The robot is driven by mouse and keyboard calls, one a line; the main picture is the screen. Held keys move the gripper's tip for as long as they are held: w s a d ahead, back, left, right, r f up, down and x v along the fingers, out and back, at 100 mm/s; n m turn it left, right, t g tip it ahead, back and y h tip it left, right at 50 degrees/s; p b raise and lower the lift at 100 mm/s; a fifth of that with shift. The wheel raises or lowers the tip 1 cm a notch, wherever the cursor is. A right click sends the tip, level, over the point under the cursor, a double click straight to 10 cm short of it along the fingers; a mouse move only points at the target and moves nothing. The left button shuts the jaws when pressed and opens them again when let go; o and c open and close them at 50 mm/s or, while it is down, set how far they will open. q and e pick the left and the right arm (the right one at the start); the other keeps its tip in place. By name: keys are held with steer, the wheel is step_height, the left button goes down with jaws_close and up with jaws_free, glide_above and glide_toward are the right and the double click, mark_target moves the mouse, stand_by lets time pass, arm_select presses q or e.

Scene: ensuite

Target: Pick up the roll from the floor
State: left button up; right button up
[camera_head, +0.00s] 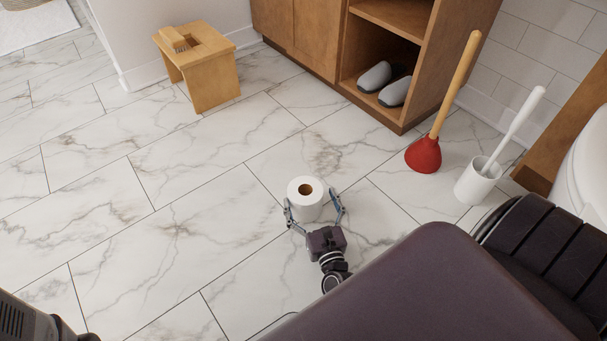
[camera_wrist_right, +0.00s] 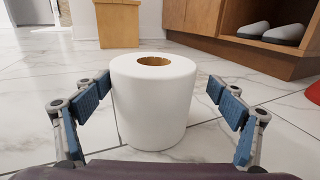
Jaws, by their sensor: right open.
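A white toilet roll (camera_head: 307,205) with a brown core stands upright on the marble-tiled floor, near the middle of the head view. It fills the centre of the right wrist view (camera_wrist_right: 153,105). My right gripper (camera_head: 315,212) is open, with one finger on each side of the roll. In the right wrist view, the right finger is clearly apart from the roll, and the left finger (camera_wrist_right: 85,105) is closer to its side. Whether the left finger touches it I cannot tell. My left gripper is not clearly shown.
A wooden stool (camera_head: 205,72) stands at the upper left. A wooden cabinet (camera_head: 325,35) with grey slippers (camera_head: 394,91) on its low shelf is behind. A red plunger (camera_head: 424,155) and a white toilet brush holder (camera_head: 477,181) stand to the right. Floor left of the roll is clear.

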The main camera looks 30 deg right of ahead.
mark_target(303, 190)
steer(key=b+x, duration=0.1)
steer(key=x, duration=0.1)
steer(key=b+x, duration=0.1)
steer(key=x, duration=0.1)
steer(key=b+x, duration=0.1)
steer(key=x, duration=0.1)
steer(key=shift+w+a+f+b, duration=0.2)
steer(key=shift+w+a+b, duration=0.1)
steer(key=shift+w+a, duration=0.1)
steer(key=shift+w+d+r, duration=0.1)
steer(key=shift+w+d, duration=0.1)
steer(key=shift+w, duration=0.15)
steer(key=c, duration=1.3)
steer(key=shift+c, duration=1)
